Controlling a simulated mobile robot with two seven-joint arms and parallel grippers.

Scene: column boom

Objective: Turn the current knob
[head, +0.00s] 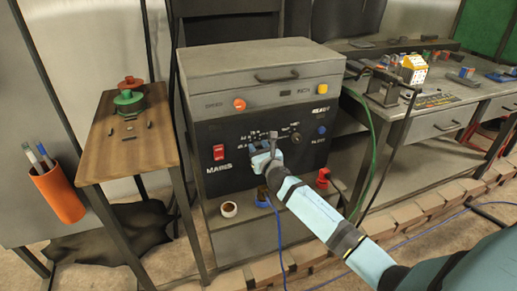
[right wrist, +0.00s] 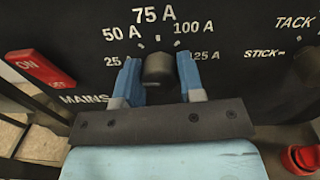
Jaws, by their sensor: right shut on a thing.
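The current knob (right wrist: 159,69) is a dark round knob on the black front panel (head: 238,173) of the grey machine. A scale from 25 A to 125 A is printed around it, with 75 A at the top. My right gripper (right wrist: 160,80) has one blue finger on each side of the knob and is shut on it. In the head view, my right gripper (head: 264,152) reaches the panel from the lower right and mostly hides the knob. I cannot make out a pointer mark on the knob. My left gripper is out of view.
A red mains switch (head: 218,152) sits left of the knob, and a TACK/STICK selector (head: 295,138) right of it. Orange, yellow and blue lamps dot the machine. Red and blue connectors are below the panel. A wooden side table (head: 122,150) stands left, a workbench (head: 440,110) right.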

